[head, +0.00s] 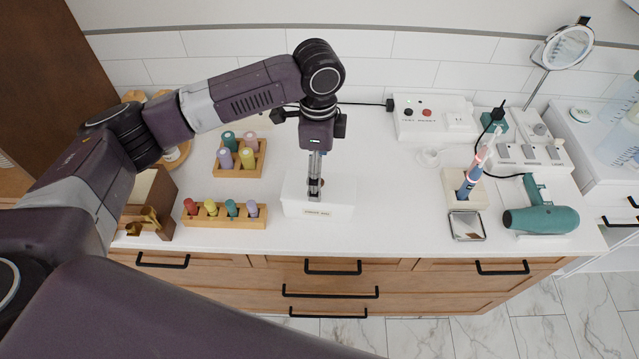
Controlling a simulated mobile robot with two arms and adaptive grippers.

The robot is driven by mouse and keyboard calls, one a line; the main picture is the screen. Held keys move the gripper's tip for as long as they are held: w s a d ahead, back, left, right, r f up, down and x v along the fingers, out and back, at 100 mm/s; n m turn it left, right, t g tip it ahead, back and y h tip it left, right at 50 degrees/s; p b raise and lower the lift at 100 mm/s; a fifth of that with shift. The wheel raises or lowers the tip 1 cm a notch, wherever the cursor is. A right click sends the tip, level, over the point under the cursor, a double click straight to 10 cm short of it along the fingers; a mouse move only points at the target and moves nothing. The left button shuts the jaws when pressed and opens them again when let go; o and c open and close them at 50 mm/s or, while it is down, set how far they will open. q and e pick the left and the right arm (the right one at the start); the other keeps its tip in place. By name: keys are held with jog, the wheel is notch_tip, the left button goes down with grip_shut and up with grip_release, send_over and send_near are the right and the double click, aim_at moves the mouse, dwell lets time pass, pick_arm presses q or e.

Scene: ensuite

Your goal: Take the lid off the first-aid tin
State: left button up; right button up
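The first-aid tin (333,207) is a white box with a small dark label on its front. It stands on the white counter near the middle, and its lid looks seated on it. My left gripper (315,190) points straight down over the middle of the tin, its fingertips at the lid. A small dark brownish part, perhaps the lid's knob, shows by the fingers. The fingers are seen nearly edge-on and hide part of the lid, so I cannot tell whether they are closed on it. My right gripper is out of view.
Wooden racks of coloured bottles (225,217) (240,158) stand left of the tin. On the right are a toothbrush in a holder (467,183), a small mirror tray (467,226), a teal hair dryer (541,219) and a socket box (433,118). Counter between tin and toothbrush is clear.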

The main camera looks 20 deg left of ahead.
pick_arm(q)
notch_tip(320, 180, down, 3)
jog(key=shift+r+p, duration=0.15)
jog(key=shift+p, duration=0.25)
jog(key=shift+w+f, duration=0.1)
jog(key=shift+f, duration=0.65)
jog(key=c, duration=1.2)
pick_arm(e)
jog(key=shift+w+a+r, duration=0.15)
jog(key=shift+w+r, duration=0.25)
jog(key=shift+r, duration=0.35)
